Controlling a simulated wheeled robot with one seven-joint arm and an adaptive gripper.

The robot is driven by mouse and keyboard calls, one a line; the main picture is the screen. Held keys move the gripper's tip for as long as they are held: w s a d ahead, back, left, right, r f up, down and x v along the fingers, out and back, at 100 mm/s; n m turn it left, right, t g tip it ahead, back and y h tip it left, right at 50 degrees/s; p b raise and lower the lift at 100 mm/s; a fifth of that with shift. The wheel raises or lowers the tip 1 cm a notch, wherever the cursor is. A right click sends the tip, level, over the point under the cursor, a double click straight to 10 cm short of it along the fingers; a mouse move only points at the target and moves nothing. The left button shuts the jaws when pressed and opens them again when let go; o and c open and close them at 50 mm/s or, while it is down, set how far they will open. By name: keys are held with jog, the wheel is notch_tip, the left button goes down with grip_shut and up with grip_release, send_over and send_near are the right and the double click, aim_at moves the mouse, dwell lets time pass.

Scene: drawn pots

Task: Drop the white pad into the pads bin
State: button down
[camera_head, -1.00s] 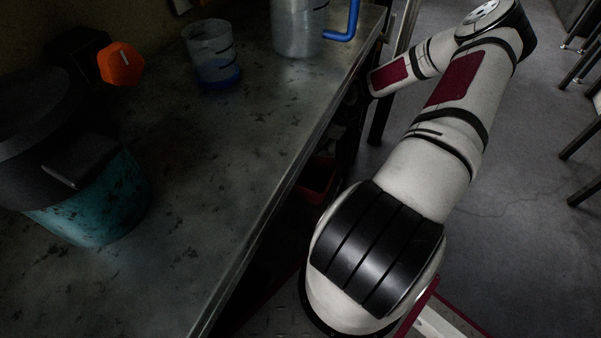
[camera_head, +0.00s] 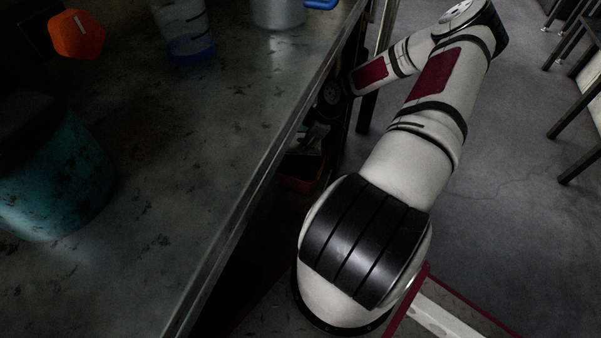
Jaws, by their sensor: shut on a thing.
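My arm reaches over the floor to the right of the workbench and bends back toward its edge. My gripper (camera_head: 316,133) is dark and small, low beside the bench edge and partly lost in shadow. It is shut on a small pale thing, the white pad (camera_head: 307,148), of which only a little shows. A reddish bin (camera_head: 302,180) stands in the dark below the gripper, partly hidden by the bench and my arm. I cannot read any label on it.
The metal workbench (camera_head: 200,130) fills the left. On it stand a teal pot (camera_head: 60,185), an orange knob-like thing (camera_head: 76,34), a clear cup with blue liquid (camera_head: 187,35) and a metal jug (camera_head: 278,10) with a blue handle. Dark stool legs (camera_head: 575,120) stand at right.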

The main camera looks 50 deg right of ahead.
jog(key=c, duration=1.4)
grip_release()
jog(key=shift+r, duration=0.1)
jog(key=v, duration=1.1)
jog(key=shift+s+d+r, duration=0.15)
jog(key=shift+r, duration=0.2)
